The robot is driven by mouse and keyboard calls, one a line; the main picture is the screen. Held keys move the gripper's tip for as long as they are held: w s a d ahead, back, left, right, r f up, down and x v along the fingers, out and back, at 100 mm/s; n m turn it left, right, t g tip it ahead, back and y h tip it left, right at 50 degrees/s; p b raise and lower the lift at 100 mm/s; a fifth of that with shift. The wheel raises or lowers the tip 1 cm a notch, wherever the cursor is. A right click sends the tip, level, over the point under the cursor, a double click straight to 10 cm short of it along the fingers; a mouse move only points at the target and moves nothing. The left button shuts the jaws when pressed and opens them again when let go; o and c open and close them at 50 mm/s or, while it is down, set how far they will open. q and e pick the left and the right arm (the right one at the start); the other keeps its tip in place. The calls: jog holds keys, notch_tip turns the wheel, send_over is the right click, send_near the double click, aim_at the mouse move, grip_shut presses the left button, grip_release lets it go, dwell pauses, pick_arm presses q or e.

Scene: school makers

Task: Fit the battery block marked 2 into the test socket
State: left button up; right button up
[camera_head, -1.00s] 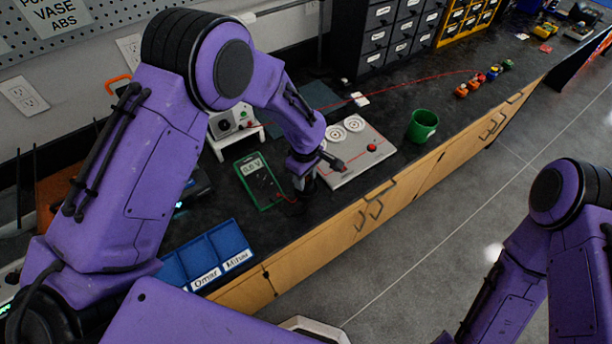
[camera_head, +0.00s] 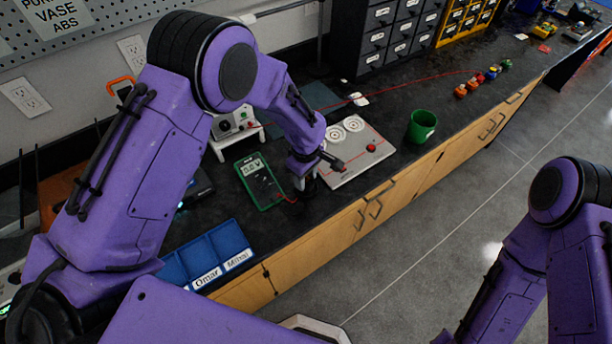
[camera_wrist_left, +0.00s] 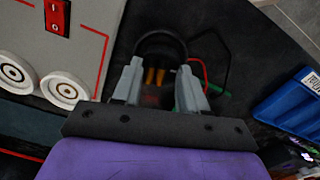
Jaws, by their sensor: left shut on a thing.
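My left gripper (camera_head: 309,182) is low over the bench, at the near left edge of a pale board (camera_head: 350,170). In the left wrist view its two grey fingers (camera_wrist_left: 160,90) are closed around a dark block (camera_wrist_left: 153,97), blurred, with yellow-orange strips showing beyond it. The number on the block cannot be read. The board has two round white rings (camera_head: 335,134), a red line and a red switch (camera_head: 371,148), also seen in the left wrist view (camera_wrist_left: 57,17). I cannot make out the test socket for certain. My right gripper is out of view.
A green multimeter (camera_head: 259,181) with red lead lies left of the gripper. A blue labelled tray (camera_head: 200,257) sits nearer. A green cup (camera_head: 422,126) stands right of the board. Drawer cabinets (camera_head: 378,35) stand behind; the bench front edge is close.

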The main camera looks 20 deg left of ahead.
aim_at(306, 179)
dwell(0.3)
pick_arm(q)
jog(key=shift+p, duration=0.35)
jog(key=shift+f+b, duration=0.4)
jog(key=shift+f, duration=0.25)
jog(key=o, duration=0.8)
notch_tip(306, 179, up, 6)
jog(key=p, duration=0.6)
notch_tip(306, 179, up, 2)
jog(key=shift+r+p, duration=0.15)
jog(key=shift+p, duration=0.35)
jog(key=shift+r, duration=1.35)
